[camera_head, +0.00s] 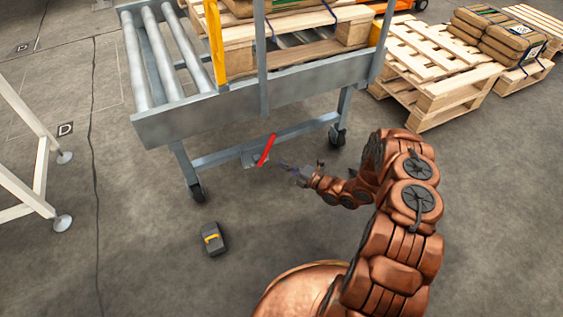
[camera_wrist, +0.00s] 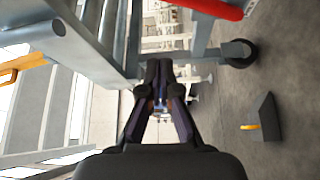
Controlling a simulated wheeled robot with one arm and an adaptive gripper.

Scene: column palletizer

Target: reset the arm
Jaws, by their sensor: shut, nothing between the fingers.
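My copper-coloured arm (camera_head: 405,220) reaches up from the bottom of the head view and bends over to the left. My gripper (camera_head: 284,165) is at its end, in front of the lower frame of the roller conveyor (camera_head: 215,113), close to a red lever (camera_head: 266,150). In the wrist view my gripper (camera_wrist: 160,68) points ahead with its dark fingers drawn together at the tips. Nothing shows held between them. The red lever (camera_wrist: 215,8) crosses the top of the wrist view. I cannot tell whether the gripper touches the lever.
A dark box with a yellow band (camera_head: 212,239) lies on the floor at lower left; it also shows in the wrist view (camera_wrist: 264,118). Wooden pallets (camera_head: 440,75) stand at the right. A white frame (camera_head: 38,185) stands at the left.

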